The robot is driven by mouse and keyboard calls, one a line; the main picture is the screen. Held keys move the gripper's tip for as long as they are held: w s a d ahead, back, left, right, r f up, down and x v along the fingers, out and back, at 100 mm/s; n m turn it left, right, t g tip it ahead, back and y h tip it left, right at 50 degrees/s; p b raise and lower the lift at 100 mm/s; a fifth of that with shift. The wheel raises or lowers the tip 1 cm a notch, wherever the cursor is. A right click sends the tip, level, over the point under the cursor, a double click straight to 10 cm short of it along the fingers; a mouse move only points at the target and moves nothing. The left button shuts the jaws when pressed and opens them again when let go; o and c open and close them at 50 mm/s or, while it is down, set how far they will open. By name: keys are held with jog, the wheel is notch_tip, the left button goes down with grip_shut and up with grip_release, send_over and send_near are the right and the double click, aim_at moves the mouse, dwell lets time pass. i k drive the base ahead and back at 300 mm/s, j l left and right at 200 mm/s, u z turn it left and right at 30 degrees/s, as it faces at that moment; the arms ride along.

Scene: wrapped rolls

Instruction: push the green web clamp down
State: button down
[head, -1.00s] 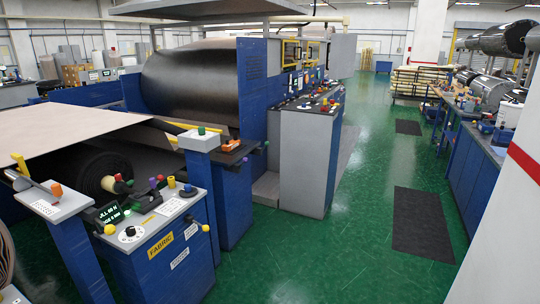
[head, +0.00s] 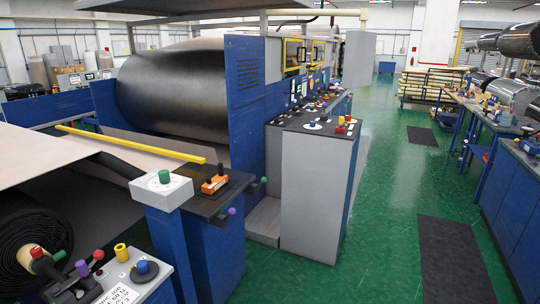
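A green cylindrical knob (head: 164,176) stands upright on a light grey box (head: 162,190) atop a blue post, left of centre in the head view. It is the green part I can best match to the web clamp, though I cannot be sure. A smaller green ball knob (head: 264,180) sticks out from the side of the dark-topped blue cabinet (head: 215,235). A yellow bar (head: 130,143) lies across the pale fabric sheet (head: 60,160), ending near the grey box. My gripper is not in view.
An orange block with a black handle (head: 214,184) sits beside the grey box. Lower left are colored knobs on a panel (head: 135,285). A grey control cabinet (head: 312,190) stands right of centre. The green floor aisle (head: 385,200) is open, with dark mats (head: 452,255).

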aim_at(264, 180)
jog(key=i+u, duration=0.15)
jog(key=i, duration=0.35)
jog(key=i+l+u, duration=0.15)
jog(key=i, duration=0.3)
jog(key=i+l+u, duration=0.2)
jog(key=i, duration=0.3)
jog(key=i+l+u, duration=0.15)
jog(key=i, duration=0.3)
jog(key=i+l+u, duration=0.85)
jog(key=l, duration=0.3)
jog(key=i, duration=0.05)
